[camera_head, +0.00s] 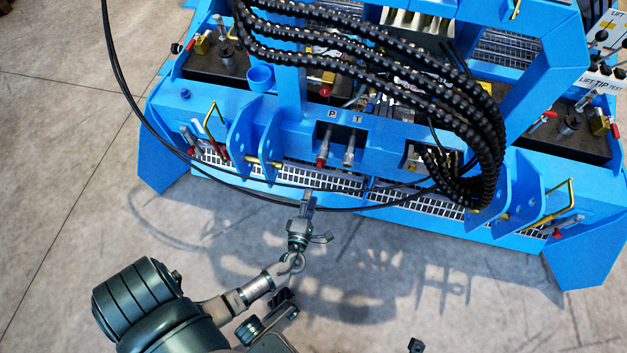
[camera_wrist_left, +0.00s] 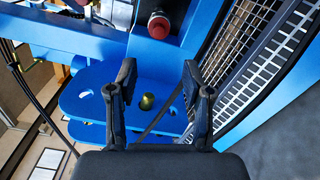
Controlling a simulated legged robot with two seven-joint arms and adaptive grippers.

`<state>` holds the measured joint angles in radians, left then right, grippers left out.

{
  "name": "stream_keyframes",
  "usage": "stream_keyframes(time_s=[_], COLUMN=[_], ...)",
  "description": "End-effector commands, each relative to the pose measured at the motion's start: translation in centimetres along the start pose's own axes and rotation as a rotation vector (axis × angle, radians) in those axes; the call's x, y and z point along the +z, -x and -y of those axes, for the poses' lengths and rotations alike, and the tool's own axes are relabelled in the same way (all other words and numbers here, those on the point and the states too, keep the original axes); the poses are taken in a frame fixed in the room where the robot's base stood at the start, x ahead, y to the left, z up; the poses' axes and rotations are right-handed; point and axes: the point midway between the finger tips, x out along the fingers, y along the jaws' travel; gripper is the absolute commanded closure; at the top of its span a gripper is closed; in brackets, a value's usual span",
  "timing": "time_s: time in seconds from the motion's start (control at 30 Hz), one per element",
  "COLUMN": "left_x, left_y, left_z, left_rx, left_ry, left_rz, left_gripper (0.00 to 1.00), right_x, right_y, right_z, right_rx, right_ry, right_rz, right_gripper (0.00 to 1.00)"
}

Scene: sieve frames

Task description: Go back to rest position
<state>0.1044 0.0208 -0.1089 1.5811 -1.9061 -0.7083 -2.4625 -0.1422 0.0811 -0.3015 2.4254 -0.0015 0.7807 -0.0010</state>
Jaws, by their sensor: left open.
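My left arm comes in from the lower left of the head view. A small dark tip (camera_head: 416,345) at the bottom edge may be part of my right gripper; the rest is out of frame.
A thick bundle of black hoses (camera_head: 485,130) arches over the machine. A thin black cable (camera_head: 122,85) loops at its left and front. A red cap (camera_wrist_left: 158,25) shows in the wrist view. Bare floor (camera_head: 60,200) lies left.

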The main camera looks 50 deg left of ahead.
Motion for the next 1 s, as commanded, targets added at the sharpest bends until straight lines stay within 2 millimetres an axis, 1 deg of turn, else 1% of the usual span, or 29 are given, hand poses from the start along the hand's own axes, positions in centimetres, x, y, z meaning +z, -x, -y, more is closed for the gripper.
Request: stream_keyframes(time_s=[0.13, 0.57, 0.67, 0.77, 0.87, 0.9, 0.97, 1.0], left_x=[0.0, 0.0, 0.4, 2.1, 6.1, 8.2, 11.8, 14.0], left_y=[0.6, 0.6, 0.7, 1.2, 2.9, 4.0, 6.0, 7.5], left_z=[-0.1, 0.0, 0.2, 0.8, 0.9, 0.4, -1.2, -2.9], left_rx=[0.001, 0.001, -0.025, -0.124, -0.316, -0.414, -0.587, -0.713], left_ry=[0.001, 0.002, 0.073, 0.346, 0.851, 1.097, 1.482, 1.734], left_rz=[0.000, 0.000, 0.011, 0.052, 0.116, 0.142, 0.177, 0.195], left_gripper=[0.50, 0.50, 0.50, 0.50, 0.50, 0.50, 0.50, 0.50], right_x=[0.0, 0.3, 0.0, 0.0, 0.0, 0.0, 0.0, 0.0], right_y=[0.0, 0.0, 0.0, 0.0, 0.1, 0.1, 0.2, 0.2], right_z=[0.0, -0.1, 0.0, 0.0, 0.0, 0.0, 0.0, 0.0], right_rx=[0.000, 0.001, 0.000, 0.000, 0.001, 0.001, 0.001, 0.002], right_ry=[0.000, 0.000, 0.000, 0.000, 0.000, 0.000, 0.000, -0.001], right_rz=[0.000, 0.003, 0.000, 0.001, 0.002, 0.003, 0.004, 0.004], right_gripper=[0.60, 0.60, 0.60, 0.60, 0.60, 0.60, 0.60, 0.60])
